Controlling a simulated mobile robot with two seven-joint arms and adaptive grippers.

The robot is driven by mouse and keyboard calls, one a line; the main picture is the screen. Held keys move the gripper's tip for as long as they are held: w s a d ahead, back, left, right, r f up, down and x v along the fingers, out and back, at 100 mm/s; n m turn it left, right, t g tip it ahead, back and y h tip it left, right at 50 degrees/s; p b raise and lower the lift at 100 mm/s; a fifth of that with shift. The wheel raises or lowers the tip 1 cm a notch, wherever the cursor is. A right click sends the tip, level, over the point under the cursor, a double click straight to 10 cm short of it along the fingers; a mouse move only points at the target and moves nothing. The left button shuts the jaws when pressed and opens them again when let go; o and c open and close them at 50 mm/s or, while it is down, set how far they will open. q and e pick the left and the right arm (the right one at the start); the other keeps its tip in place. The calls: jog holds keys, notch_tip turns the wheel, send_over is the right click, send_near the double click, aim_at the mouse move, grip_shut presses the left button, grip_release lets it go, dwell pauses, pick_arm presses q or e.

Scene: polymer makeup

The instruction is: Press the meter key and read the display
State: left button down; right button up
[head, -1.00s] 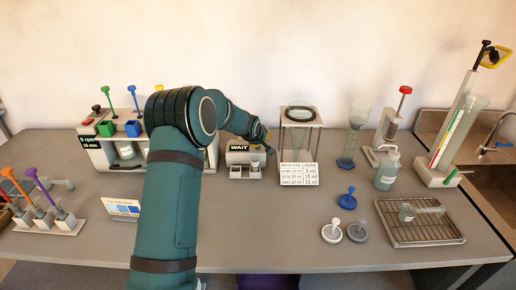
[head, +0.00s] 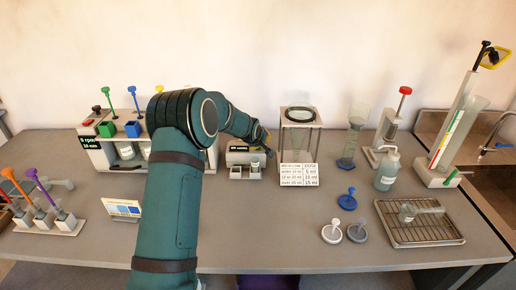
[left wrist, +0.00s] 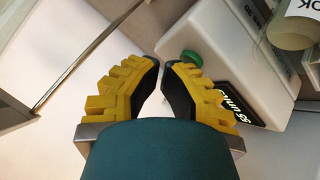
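The meter (head: 240,158) is a small pale box at the back middle of the table, with a dark display on its front. In the left wrist view its display (left wrist: 235,104) appears upside down and seems to read "55 units". A round green key (left wrist: 190,57) is on the pale housing beside the display. My left gripper (head: 268,146) is at the meter's right end. In the left wrist view its yellow fingers (left wrist: 161,66) stand a little apart with nothing between them; the green key is just beyond the right fingertip. Contact cannot be told. My right gripper is out of view.
A framed stand with a printed card (head: 299,175) is close to the right of the gripper. A coloured-knob dispenser (head: 98,155) is partly behind my arm. A wire rack (head: 435,235) and several small stoppers are on the right. The table's front middle is clear.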

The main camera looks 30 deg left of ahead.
pick_arm(q)
jog(key=shift+r+p, duration=0.3)
jog(key=shift+r, duration=0.45)
jog(key=shift+r+p, duration=1.25)
jog(key=shift+r, duration=1.25)
